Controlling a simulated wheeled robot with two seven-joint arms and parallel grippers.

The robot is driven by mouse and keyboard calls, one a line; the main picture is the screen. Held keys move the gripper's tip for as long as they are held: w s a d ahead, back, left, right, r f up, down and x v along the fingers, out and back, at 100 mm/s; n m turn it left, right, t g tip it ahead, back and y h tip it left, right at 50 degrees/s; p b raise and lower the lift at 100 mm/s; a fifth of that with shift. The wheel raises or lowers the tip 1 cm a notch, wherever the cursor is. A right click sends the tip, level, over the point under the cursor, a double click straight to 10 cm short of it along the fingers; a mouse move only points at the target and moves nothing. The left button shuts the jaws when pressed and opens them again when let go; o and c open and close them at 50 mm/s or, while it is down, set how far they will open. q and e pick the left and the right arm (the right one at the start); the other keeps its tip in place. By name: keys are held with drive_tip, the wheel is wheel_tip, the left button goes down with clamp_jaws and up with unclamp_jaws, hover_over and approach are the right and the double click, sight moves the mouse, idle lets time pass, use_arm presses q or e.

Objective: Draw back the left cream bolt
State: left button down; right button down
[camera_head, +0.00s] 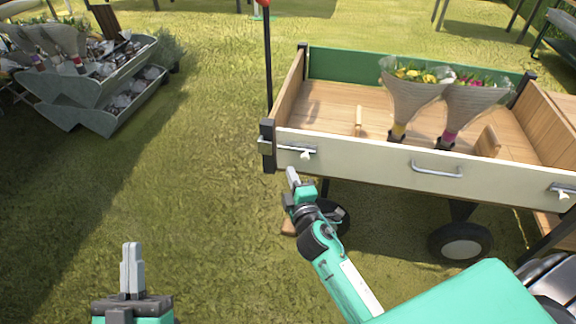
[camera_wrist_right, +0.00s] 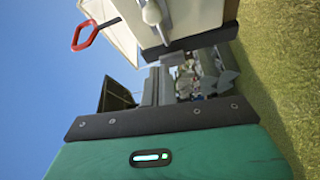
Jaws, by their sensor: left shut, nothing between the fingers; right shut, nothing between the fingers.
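The left cream bolt (camera_head: 305,154) is at the left end of the cart's cream front panel (camera_head: 375,163). Its metal rod runs sideways and reaches across the dark corner post (camera_head: 268,145). Its pale knob also shows at the top of the right wrist view (camera_wrist_right: 152,13). My right gripper (camera_head: 291,174) is shut and empty, just below and slightly left of the knob, apart from it in the head view. My left gripper (camera_head: 131,248) is shut and empty over the grass at the lower left, well away from the cart.
A second bolt (camera_head: 562,190) sits at the panel's right end, with a metal handle (camera_head: 436,170) between. Two wrapped bouquets (camera_head: 411,100) (camera_head: 467,105) stand in the cart. A red-topped post (camera_head: 267,55) rises behind the left corner. A grey flower stand (camera_head: 95,90) is far left. Grass between is clear.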

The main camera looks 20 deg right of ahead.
drive_tip(key=shift+s+a+f, duration=0.1)
drive_tip(key=shift+s+a, duration=0.05)
drive_tip(key=shift+s, duration=0.85)
drive_tip(key=shift+s+a, duration=0.1)
drive_tip(key=shift+s, duration=0.9)
